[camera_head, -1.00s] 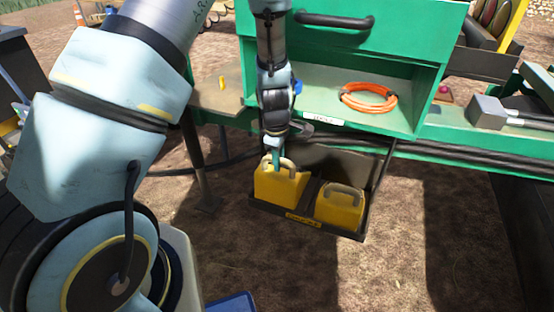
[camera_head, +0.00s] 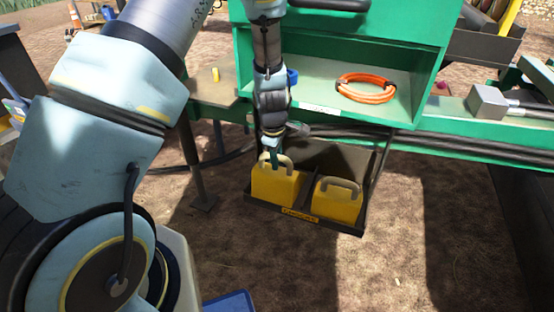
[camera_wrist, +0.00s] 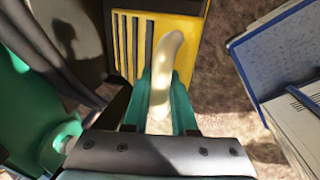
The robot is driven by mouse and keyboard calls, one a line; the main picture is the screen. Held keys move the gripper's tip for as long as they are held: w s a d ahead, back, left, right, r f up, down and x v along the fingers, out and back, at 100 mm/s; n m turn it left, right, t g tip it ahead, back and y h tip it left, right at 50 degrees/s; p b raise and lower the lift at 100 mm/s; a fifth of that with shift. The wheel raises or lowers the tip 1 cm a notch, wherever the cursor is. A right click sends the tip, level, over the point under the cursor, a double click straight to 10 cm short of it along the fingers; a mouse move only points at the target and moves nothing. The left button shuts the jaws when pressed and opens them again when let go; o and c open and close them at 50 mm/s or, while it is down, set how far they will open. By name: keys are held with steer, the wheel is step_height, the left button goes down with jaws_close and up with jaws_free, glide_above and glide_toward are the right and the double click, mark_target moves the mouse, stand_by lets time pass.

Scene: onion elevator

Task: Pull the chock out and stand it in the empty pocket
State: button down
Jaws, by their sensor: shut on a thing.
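The yellow chock (camera_head: 278,187) with a pale arched handle is in the left part of a dark tray (camera_head: 325,227). My gripper (camera_head: 273,160) is above it, shut on its handle. In the wrist view, my gripper (camera_wrist: 160,95) has its green fingers on both sides of the pale handle (camera_wrist: 163,68), with the slotted yellow body (camera_wrist: 150,40) beyond. A second yellow chock (camera_head: 337,203) stands upright in the right part of the tray. The front rim hides both chocks' bottoms, so I cannot tell whether the held one touches the floor. No empty pocket is clearly visible.
A green cabinet shelf (camera_head: 330,72) with an orange hose coil (camera_head: 367,89) is above and behind the tray. A post (camera_head: 197,170) stands to the left. A grey hammer-like head (camera_head: 487,101) lies on the green beam at right. Bare ground is open in front.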

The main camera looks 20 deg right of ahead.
steer(key=shift+s+a+f, duration=0.4)
steer(key=shift+s+f, duration=0.15)
steer(key=shift+f, duration=0.1)
steer(key=c, duration=0.6)
jaws_free()
steer(key=shift+s, duration=0.1)
steer(key=shift+c, duration=0.2)
steer(key=r, duration=0.3)
steer(key=r+p, duration=0.1)
steer(key=r, duration=0.6)
steer(key=shift+s+a+r, duration=0.15)
steer(key=shift+a+r, duration=0.15)
steer(key=shift+r, duration=0.1)
steer(key=s+a+r+m+p, duration=0.1)
steer(key=a+r+m+p, duration=0.2)
steer(key=a+r, duration=0.4)
steer(key=s+a+r+m+p, duration=0.2)
steer(key=a+r+m+p, duration=0.2)
steer(key=a+r, duration=0.4)
steer(key=s+a+r+m+y+p, duration=0.1)
steer(key=a+r+m+p, duration=0.2)
steer(key=a+r, duration=0.5)
steer(key=shift+s+a+m+p, duration=0.2)
steer(key=shift+a+p, duration=0.15)
steer(key=shift+a, duration=1.15)
steer(key=shift+s+a+m+p, duration=0.1)
steer(key=shift+s+a+p, duration=0.2)
steer(key=shift+a, duration=1.2)
